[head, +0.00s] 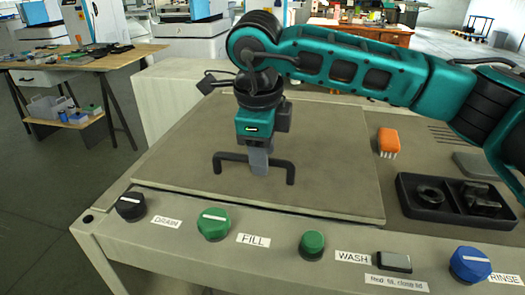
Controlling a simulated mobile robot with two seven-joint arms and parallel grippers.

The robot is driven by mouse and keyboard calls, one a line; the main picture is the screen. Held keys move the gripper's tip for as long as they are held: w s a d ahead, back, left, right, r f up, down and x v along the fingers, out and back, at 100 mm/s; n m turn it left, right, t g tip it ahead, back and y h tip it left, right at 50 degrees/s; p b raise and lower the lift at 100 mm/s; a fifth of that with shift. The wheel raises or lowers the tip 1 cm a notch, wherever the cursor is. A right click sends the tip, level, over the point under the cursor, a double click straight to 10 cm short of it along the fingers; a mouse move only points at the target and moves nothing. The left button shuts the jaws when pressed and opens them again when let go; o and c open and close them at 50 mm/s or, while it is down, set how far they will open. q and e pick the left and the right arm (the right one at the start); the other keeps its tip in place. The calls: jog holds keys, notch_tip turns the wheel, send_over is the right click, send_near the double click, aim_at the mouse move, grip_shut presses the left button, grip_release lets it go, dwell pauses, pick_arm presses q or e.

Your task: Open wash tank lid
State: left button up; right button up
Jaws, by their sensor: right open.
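The wash tank lid (185,165) is a flat grey-beige panel lying closed on top of the tank. Its dark bar handle (228,156) stands near the front edge of the lid. My right gripper (258,165) points down at the middle of the handle, with its arm coming in from the right. It is open, and its grey finger overlaps the bar in this view. I cannot tell whether the fingers touch the bar. The far part of the lid is partly hidden by my arm. My left gripper is not in view.
The front panel carries a black drain knob (130,206), a green fill knob (213,223), a green wash button (312,244) and a blue rinse knob (470,264). Right of the lid are an orange brush (388,141) and a black parts tray (454,215).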

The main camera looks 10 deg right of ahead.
grip_shut()
dwell(0.3)
dwell(0.4)
